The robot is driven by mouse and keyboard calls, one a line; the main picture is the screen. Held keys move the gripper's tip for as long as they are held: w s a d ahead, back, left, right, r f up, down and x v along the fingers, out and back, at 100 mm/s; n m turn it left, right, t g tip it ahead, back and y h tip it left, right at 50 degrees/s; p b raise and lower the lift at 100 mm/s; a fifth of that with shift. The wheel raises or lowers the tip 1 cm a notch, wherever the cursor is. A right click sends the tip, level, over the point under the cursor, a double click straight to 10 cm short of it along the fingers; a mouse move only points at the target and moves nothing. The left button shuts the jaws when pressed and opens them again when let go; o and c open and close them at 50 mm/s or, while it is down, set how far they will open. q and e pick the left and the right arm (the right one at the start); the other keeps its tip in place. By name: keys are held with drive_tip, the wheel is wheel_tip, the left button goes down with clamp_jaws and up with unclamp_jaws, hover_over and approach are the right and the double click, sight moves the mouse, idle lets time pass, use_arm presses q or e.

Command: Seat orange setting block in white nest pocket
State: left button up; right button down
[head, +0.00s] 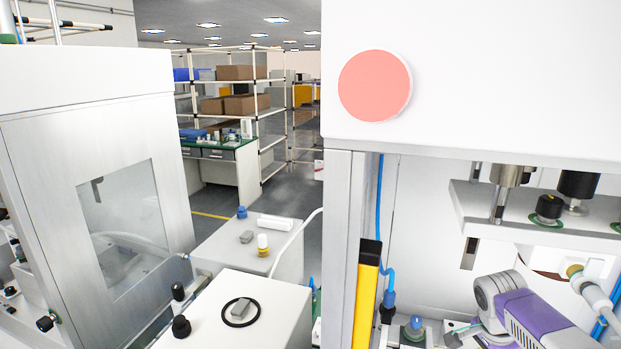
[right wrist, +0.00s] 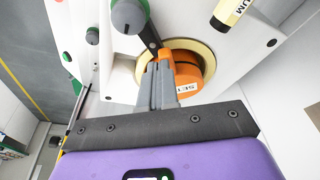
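The orange setting block (right wrist: 187,72), with a white label, shows in the right wrist view just beyond my right fingertips. It lies over or inside a round cream-rimmed opening, which looks like the nest pocket (right wrist: 208,57). I cannot tell how deep it sits. My right gripper (right wrist: 160,62) points at the block, its grey fingers close together and overlapping it. Whether they grip it is hidden. In the head view my purple right wrist is at the lower right, under the press, and the block is not seen there. My left gripper is not in view.
In the head view the press plate (head: 480,215) hangs above my right arm, beside a yellow upright (head: 366,300).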

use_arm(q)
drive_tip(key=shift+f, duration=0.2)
use_arm(e)
drive_tip(key=shift+f, duration=0.3)
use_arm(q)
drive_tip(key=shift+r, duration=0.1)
use_arm(e)
drive_tip(key=shift+r, duration=0.1)
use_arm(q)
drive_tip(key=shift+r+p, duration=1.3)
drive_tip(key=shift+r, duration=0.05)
use_arm(e)
drive_tip(key=shift+r, duration=1.55)
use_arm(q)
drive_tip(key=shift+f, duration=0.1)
use_arm(e)
drive_tip(key=shift+f, duration=0.1)
